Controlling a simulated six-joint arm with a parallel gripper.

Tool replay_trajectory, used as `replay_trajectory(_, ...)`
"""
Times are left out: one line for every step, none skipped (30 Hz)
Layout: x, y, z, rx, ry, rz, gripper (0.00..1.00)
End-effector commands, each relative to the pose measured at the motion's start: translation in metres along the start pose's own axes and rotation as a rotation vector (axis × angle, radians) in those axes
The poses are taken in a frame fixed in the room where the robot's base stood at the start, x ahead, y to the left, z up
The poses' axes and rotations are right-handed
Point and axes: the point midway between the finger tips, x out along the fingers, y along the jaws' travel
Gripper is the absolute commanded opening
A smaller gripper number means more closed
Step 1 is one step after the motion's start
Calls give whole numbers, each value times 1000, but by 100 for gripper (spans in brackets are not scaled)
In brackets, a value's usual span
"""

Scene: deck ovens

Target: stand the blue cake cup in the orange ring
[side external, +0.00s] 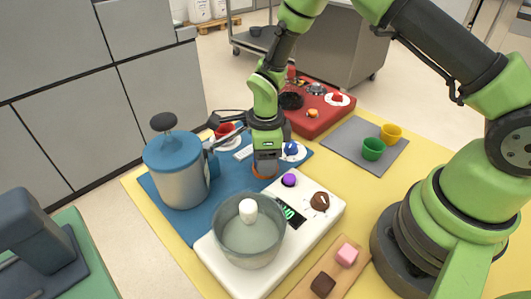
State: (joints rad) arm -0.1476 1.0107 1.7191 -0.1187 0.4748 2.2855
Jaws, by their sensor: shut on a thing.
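My gripper (266,166) points straight down over the blue mat (226,188), just behind the white scale. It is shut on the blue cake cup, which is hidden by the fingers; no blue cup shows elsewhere. The orange ring (257,177) lies at the fingertips, and only part of its rim shows around them. I cannot tell whether the cup touches the mat or is fully inside the ring. A green cup (373,149) and a yellow cup (391,133) stand on the grey mat (349,139) to the right.
A blue-lidded canister (177,172) stands left of my gripper. A blue ball (291,148) is close on the right. A red case (319,117) lies behind.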

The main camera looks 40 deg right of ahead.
Motion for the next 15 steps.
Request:
replay_trajectory(1, 0, 0, 0, 0, 0, 31)
replay_trajectory(2, 0, 0, 0, 0, 0, 31)
replay_trajectory(2, 0, 0, 0, -1, 0, 31)
replay_trajectory(3, 0, 0, 0, -1, -1, 56)
replay_trajectory(2, 0, 0, 0, -1, -1, 63)
replay_trajectory(2, 0, 0, 0, -1, -1, 64)
replay_trajectory(2, 0, 0, 0, -1, -1, 64)
replay_trajectory(2, 0, 0, 0, -1, -1, 64)
replay_trajectory(2, 0, 0, 0, -1, -1, 64)
replay_trajectory(2, 0, 0, 0, -1, -1, 64)
replay_trajectory(2, 0, 0, 0, -1, -1, 64)
replay_trajectory(2, 0, 0, 0, -1, -1, 64)
replay_trajectory(2, 0, 0, 0, -1, -1, 64)
replay_trajectory(1, 0, 0, 0, -1, -1, 64)
replay_trajectory(0, 0, 0, 0, -1, -1, 64)
